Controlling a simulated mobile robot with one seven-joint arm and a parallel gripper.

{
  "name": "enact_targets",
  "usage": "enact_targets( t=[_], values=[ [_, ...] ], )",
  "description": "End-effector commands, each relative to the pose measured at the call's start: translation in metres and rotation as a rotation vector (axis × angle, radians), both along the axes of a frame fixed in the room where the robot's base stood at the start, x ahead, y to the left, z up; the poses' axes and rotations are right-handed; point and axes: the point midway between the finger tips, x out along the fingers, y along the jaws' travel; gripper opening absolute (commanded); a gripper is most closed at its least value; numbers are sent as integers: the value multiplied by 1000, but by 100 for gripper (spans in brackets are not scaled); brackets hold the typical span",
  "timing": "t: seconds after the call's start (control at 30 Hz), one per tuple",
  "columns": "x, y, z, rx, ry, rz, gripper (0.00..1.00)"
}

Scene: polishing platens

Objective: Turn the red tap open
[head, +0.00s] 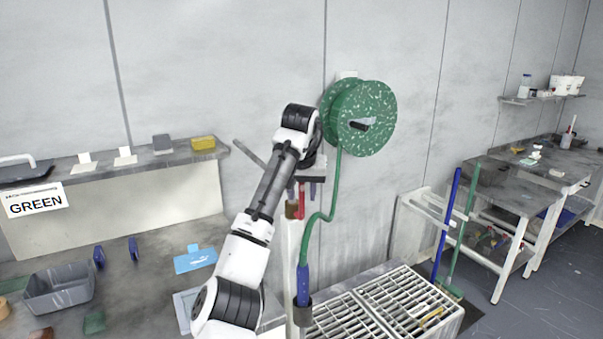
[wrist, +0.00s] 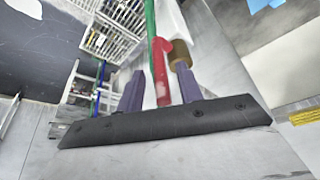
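The red tap (head: 301,203) is a red lever at the top of a pale post, beside a brass-coloured fitting (head: 291,211). In the wrist view the red lever (wrist: 161,72) lies between the two purple-grey fingers of my gripper (wrist: 160,78), with the brass fitting (wrist: 179,54) near the right fingertip. My gripper (head: 303,188) is open, with a visible gap between the lever and each finger. In the head view my arm and gripper hide part of the tap's upper end.
A green hose reel (head: 365,117) hangs on the wall just right of my gripper. Its green hose (head: 334,195) runs down close to the tap to a blue nozzle (head: 303,284). A slatted white grate (head: 390,307) lies below right. A grey shelf (head: 120,165) is at left.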

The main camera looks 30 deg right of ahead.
Motion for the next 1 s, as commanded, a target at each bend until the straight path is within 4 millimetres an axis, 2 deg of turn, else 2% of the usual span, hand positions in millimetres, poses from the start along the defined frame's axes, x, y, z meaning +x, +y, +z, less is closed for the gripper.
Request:
enact_targets(
  t=[0.2,0.5,0.7,1.0],
  values=[
    [-14,11,45,0,-8,2,36],
    [-31,20,92,1,-4,2,36],
    [-37,23,107,1,-3,0,36],
    [-38,24,110,-1,-1,0,36]
  ],
)
